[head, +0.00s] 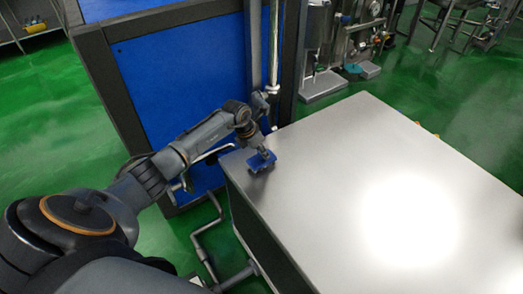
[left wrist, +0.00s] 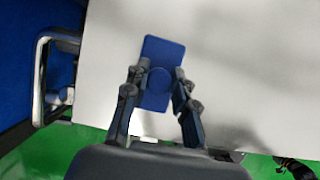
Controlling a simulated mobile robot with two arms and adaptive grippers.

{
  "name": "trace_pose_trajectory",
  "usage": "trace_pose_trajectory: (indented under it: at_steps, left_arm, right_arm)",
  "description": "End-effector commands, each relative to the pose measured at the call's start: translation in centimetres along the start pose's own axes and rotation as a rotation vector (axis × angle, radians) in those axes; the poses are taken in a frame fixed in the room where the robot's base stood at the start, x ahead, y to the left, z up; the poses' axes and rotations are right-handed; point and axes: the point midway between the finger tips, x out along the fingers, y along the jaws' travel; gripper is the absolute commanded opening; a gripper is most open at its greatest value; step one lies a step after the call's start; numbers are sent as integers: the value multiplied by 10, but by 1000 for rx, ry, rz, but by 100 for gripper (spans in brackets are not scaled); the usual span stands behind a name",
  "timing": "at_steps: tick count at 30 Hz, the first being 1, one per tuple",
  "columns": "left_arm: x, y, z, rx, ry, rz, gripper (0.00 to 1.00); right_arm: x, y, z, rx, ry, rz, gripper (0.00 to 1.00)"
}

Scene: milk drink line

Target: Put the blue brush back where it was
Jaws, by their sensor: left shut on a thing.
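The blue brush (head: 261,163) is at the far left corner of the metal table (head: 330,150). It also shows in the left wrist view (left wrist: 162,50) as a blue rectangular block with a round part in its middle. My left gripper (head: 262,153) is above the brush, with its fingers on either side of the round part, shut on it. I cannot tell whether the brush touches the table top. My right gripper is in neither view.
A blue panel (head: 165,95) in a dark frame stands just beyond the table's left end. A bent metal rail (left wrist: 42,75) is beside the table edge. The rest of the table top is clear. Steel machines (head: 345,35) stand at the back on the green floor.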

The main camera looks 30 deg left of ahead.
Motion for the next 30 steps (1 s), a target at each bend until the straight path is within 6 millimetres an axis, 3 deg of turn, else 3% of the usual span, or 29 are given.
trace_pose_trajectory:
  at_steps: [9,10,12,13,23,30]
  left_arm:
    - [3,0,-1,1,-1,1,1]
    - [2,0,-1,0,0,1,32]
    - [2,0,-1,0,-1,1,47]
    - [2,0,-1,0,-1,1,49]
    - [0,1,0,1,-1,1,49]
    - [-34,2,0,5,-3,5,49]
  right_arm:
    - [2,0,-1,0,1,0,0]
    - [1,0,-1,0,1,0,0]
    - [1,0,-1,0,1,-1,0]
    - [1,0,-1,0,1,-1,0]
    - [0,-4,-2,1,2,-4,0]
    - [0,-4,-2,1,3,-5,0]
